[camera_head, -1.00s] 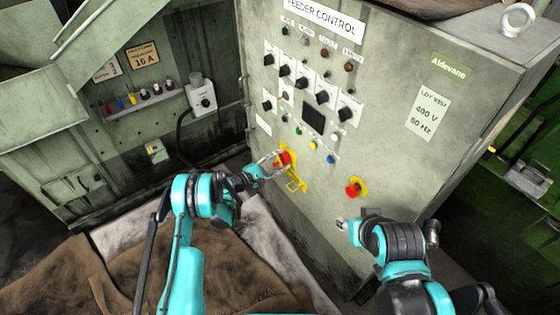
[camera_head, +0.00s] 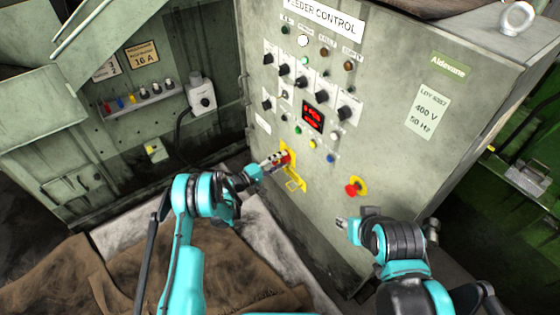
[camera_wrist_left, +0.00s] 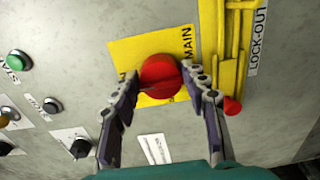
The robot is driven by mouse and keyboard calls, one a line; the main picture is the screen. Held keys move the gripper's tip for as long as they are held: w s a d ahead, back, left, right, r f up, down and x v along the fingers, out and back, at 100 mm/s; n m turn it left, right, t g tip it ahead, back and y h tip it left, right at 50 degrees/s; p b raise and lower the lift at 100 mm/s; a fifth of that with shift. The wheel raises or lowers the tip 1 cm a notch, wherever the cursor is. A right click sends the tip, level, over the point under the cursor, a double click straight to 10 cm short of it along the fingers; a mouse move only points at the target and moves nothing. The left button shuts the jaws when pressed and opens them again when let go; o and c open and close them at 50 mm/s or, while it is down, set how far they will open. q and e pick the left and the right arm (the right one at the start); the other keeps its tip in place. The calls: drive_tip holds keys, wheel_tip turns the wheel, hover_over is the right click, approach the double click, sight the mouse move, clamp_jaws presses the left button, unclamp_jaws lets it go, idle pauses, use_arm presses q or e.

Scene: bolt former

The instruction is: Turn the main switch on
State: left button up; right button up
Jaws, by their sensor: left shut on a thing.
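The main switch is a red knob (camera_wrist_left: 160,76) on a yellow plate (camera_wrist_left: 122,52) lettered MAIN, on the front of the feeder control cabinet (camera_head: 400,40). My left gripper (camera_head: 275,162) is at this switch. In the left wrist view its two fingers lie on either side of the knob and are shut on it. In the head view the fingers hide most of the knob. The red display (camera_head: 313,117) on the panel is lit, and a white lamp (camera_head: 303,41) above the selectors glows. My right gripper (camera_head: 342,223) is below the emergency stop; its fingers are too small to judge.
A yellow lock-out bracket (camera_wrist_left: 237,45) stands right beside the switch plate. A red emergency stop (camera_head: 356,187) on a yellow base is to the right. Selector knobs and buttons fill the upper panel. A grey box (camera_head: 201,95) with a cable is on the left wall.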

idle(0.5)
use_arm(q)
drive_tip(key=o, duration=1.1)
drive_tip(key=v, duration=0.7)
drive_tip(key=shift+s+a, duration=0.2)
